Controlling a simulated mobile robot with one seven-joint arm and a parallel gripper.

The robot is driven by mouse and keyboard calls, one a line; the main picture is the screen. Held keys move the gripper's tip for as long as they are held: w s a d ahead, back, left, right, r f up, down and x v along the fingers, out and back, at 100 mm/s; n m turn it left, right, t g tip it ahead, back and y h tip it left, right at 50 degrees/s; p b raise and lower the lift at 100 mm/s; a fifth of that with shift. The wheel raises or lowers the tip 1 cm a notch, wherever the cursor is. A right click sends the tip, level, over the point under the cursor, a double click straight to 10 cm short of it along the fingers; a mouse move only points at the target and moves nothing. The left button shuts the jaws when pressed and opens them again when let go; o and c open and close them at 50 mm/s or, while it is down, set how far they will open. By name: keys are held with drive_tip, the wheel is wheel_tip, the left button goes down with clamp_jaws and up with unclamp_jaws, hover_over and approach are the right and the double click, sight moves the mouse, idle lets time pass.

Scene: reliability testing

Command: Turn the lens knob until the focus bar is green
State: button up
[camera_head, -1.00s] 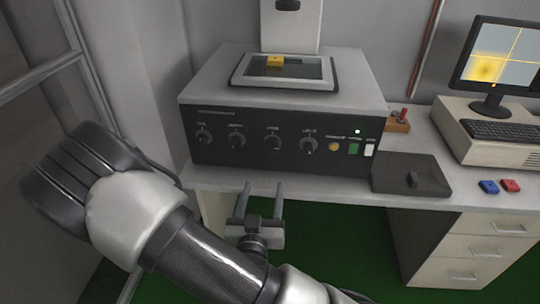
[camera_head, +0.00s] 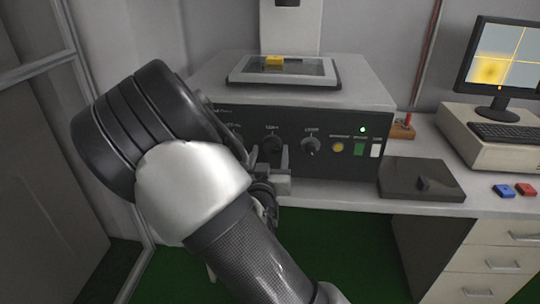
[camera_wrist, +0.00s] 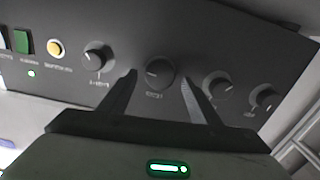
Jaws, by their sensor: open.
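A black front panel (camera_head: 330,170) carries a row of dark knobs. My gripper (camera_head: 269,153) is open in front of the panel, below the third knob from the left (camera_head: 272,143). In the wrist view my two fingers reach toward the panel on either side of this knob (camera_wrist: 160,73), apart from each other; whether they touch it I cannot tell. The knob labels are too blurred to read, so I cannot tell which is the lens knob. The monitor (camera_head: 504,60) shows a blurred yellow picture with cross lines; I make out no focus bar on it.
The fourth knob (camera_wrist: 97,57) and a yellow button (camera_wrist: 55,48) lie left of my fingers in the wrist view; another knob (camera_wrist: 217,85) is close on the right. A dark flat box (camera_head: 420,180) and blue (camera_head: 503,190) and red (camera_head: 526,189) blocks lie on the desk.

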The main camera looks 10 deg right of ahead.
drive_tip(key=shift+w+d, duration=0.15)
drive_tip(key=shift+w, duration=0.25)
drive_tip(key=shift+c, duration=0.4)
drive_tip(key=c, duration=1)
